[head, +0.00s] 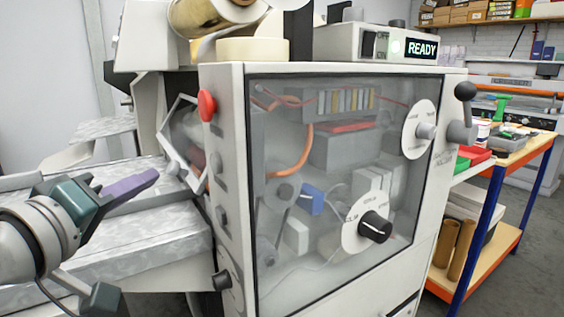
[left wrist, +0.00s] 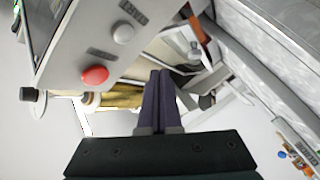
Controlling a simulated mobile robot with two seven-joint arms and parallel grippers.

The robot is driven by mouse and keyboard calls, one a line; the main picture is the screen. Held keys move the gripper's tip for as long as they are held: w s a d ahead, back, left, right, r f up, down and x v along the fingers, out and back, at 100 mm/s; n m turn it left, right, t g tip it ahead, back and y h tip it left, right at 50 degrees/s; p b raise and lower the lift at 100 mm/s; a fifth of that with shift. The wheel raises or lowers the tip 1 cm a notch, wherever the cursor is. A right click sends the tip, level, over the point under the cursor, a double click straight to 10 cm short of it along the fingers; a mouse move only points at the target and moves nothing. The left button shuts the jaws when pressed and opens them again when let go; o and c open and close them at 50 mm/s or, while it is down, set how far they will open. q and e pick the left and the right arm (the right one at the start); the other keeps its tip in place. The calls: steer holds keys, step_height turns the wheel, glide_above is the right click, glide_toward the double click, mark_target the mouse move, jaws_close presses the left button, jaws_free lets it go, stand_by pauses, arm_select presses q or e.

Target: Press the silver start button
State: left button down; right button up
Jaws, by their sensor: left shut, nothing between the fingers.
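A round silver button (left wrist: 123,33) shows on the machine's pale panel in the left wrist view, beside a larger red button (left wrist: 95,75). In the head view the red button (head: 207,106) is at the top of the machine's narrow left panel, with a grey button (head: 216,163) below it. My right gripper is not in view.
A lit READY display (head: 422,49) is on top. Silver-grey slabs (head: 150,240) stand left of the panel, under my left arm. A blue-legged workbench (head: 490,210) is at the right.

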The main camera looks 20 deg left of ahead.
mark_target(217, 163)
arm_select(q)
steer(key=w+d, duration=0.4)
steer(key=shift+w, duration=0.35)
stand_by(1.9)
steer(key=shift+w+d, duration=0.25)
steer(key=shift+w, duration=0.05)
